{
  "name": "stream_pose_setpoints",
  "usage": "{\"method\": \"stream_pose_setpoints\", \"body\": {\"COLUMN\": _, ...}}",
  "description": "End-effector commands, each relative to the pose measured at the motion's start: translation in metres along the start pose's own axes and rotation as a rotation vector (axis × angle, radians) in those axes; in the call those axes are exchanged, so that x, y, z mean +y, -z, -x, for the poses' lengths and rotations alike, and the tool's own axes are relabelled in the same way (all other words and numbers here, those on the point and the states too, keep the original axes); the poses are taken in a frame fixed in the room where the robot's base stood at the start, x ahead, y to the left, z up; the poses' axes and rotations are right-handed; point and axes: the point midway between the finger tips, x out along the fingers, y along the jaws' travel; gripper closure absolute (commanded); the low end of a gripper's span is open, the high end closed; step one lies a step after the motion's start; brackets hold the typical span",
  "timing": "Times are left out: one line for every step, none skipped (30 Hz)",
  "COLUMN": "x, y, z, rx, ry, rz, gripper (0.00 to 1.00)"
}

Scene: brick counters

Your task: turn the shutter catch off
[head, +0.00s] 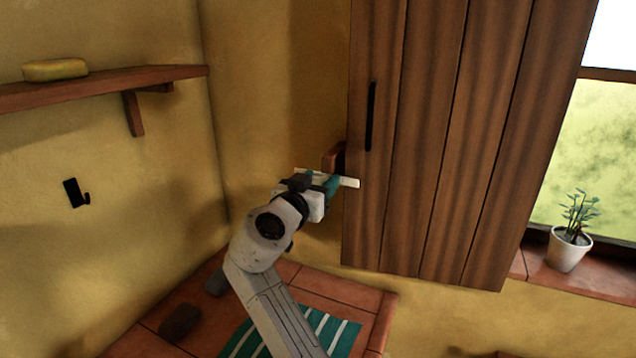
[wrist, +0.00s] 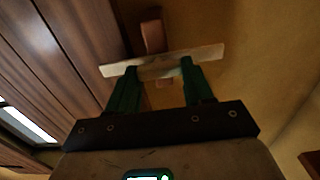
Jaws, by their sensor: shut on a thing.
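The shutter catch is a pale, narrow bar (head: 349,182) by the wall at the left edge of the wooden shutter (head: 425,140). In the head view the bar lies nearly level, and its right end overlaps the shutter's edge. My gripper (head: 324,183) is at the bar, and its teal fingers partly cover it. In the wrist view the bar (wrist: 158,66) runs across between both fingertips, slightly tilted, and my gripper (wrist: 160,77) is shut on it. A brown wooden block (wrist: 152,36) sits behind the bar's middle.
The shutter has a black handle (head: 371,116). A shelf (head: 100,87) with a yellow block (head: 55,69) and a black hook (head: 76,193) are on the left wall. A tiled counter (head: 285,272) with a striped cloth (head: 340,335) lies below. A potted plant (head: 568,250) stands at the window.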

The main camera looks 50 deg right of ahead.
Motion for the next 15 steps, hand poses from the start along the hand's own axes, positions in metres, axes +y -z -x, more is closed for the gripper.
{"method": "stream_pose_setpoints", "body": {"x": -0.0004, "y": -0.0009, "z": 0.0003, "rx": 0.001, "ry": 0.001, "rz": -0.005, "gripper": 1.00}}
{"method": "stream_pose_setpoints", "body": {"x": -0.0004, "y": -0.0013, "z": 0.0004, "rx": 0.001, "ry": 0.001, "rz": -0.008, "gripper": 1.00}}
{"method": "stream_pose_setpoints", "body": {"x": -0.0004, "y": -0.0019, "z": 0.0005, "rx": 0.001, "ry": 0.002, "rz": -0.014, "gripper": 1.00}}
{"method": "stream_pose_setpoints", "body": {"x": -0.0004, "y": -0.0024, "z": 0.0005, "rx": 0.001, "ry": 0.002, "rz": -0.020, "gripper": 1.00}}
{"method": "stream_pose_setpoints", "body": {"x": -0.0004, "y": -0.0029, "z": 0.0006, "rx": 0.001, "ry": 0.002, "rz": -0.027, "gripper": 1.00}}
{"method": "stream_pose_setpoints", "body": {"x": -0.0004, "y": -0.0035, "z": 0.0007, "rx": 0.002, "ry": 0.002, "rz": -0.038, "gripper": 1.00}}
{"method": "stream_pose_setpoints", "body": {"x": -0.0004, "y": -0.0039, "z": 0.0007, "rx": 0.002, "ry": 0.002, "rz": -0.049, "gripper": 1.00}}
{"method": "stream_pose_setpoints", "body": {"x": -0.0005, "y": -0.0043, "z": 0.0008, "rx": 0.003, "ry": 0.003, "rz": -0.060, "gripper": 1.00}}
{"method": "stream_pose_setpoints", "body": {"x": -0.0005, "y": -0.0053, "z": 0.0010, "rx": 0.003, "ry": 0.003, "rz": -0.076, "gripper": 1.00}}
{"method": "stream_pose_setpoints", "body": {"x": -0.0005, "y": -0.0061, "z": 0.0010, "rx": 0.002, "ry": 0.004, "rz": -0.090, "gripper": 1.00}}
{"method": "stream_pose_setpoints", "body": {"x": -0.0006, "y": -0.0067, "z": 0.0010, "rx": 0.002, "ry": 0.004, "rz": -0.106, "gripper": 1.00}}
{"method": "stream_pose_setpoints", "body": {"x": -0.0005, "y": -0.0071, "z": 0.0010, "rx": 0.002, "ry": 0.004, "rz": -0.129, "gripper": 1.00}}
{"method": "stream_pose_setpoints", "body": {"x": -0.0002, "y": -0.0078, "z": 0.0010, "rx": 0.002, "ry": 0.004, "rz": -0.147, "gripper": 1.00}}
{"method": "stream_pose_setpoints", "body": {"x": 0.0001, "y": -0.0082, "z": 0.0010, "rx": 0.002, "ry": 0.003, "rz": -0.165, "gripper": 1.00}}
{"method": "stream_pose_setpoints", "body": {"x": 0.0005, "y": -0.0082, "z": 0.0009, "rx": 0.003, "ry": 0.003, "rz": -0.192, "gripper": 1.00}}
